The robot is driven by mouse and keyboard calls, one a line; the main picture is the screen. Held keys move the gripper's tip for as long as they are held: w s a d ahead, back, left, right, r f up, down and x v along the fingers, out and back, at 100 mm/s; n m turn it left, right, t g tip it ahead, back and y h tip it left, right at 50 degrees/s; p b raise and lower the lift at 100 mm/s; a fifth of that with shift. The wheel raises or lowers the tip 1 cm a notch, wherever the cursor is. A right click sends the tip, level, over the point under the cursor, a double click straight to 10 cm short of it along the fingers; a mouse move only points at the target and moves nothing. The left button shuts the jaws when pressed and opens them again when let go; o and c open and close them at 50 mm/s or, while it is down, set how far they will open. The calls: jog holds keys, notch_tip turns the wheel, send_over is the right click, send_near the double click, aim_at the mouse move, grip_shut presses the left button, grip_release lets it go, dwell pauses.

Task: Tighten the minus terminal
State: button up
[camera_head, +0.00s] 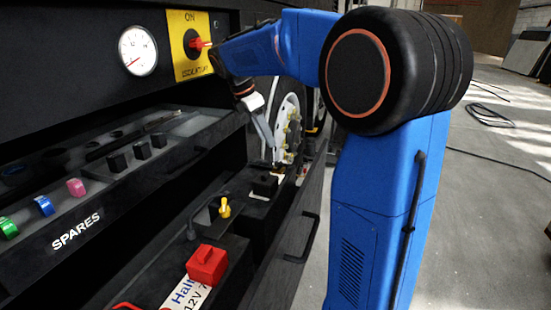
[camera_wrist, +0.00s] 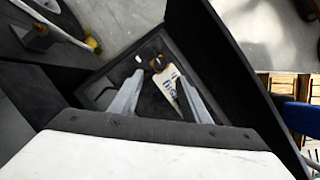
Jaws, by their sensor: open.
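The battery in the pull-out tray shows a white label (camera_head: 190,292) with "12V" and a red block (camera_head: 207,264) on top. A yellow-handled piece (camera_head: 225,207) stands behind it, and a black block (camera_head: 264,185) lies farther back. I cannot tell for certain which part is the minus terminal. My gripper (camera_head: 271,148) points down over the far end of the tray, beyond the black block. In the wrist view my gripper (camera_wrist: 157,100) is open, with nothing held. Between and beyond its fingers lie a small brown-and-black part (camera_wrist: 157,63) and a pale printed tag (camera_wrist: 168,84).
A spares shelf (camera_head: 77,232) at the left holds coloured and black pieces. Above it are a gauge (camera_head: 138,50) and a yellow isolator plate (camera_head: 181,72) with a red key. A wheel (camera_head: 288,125) stands behind my gripper. Open floor (camera_head: 480,215) lies right.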

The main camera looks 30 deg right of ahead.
aim_at(278, 163)
jog(key=x, duration=0.9)
jog(key=shift+d+f, duration=0.1)
jog(key=shift+f, duration=0.3)
jog(key=c, duration=1)
jog(key=shift+c, duration=0.2)
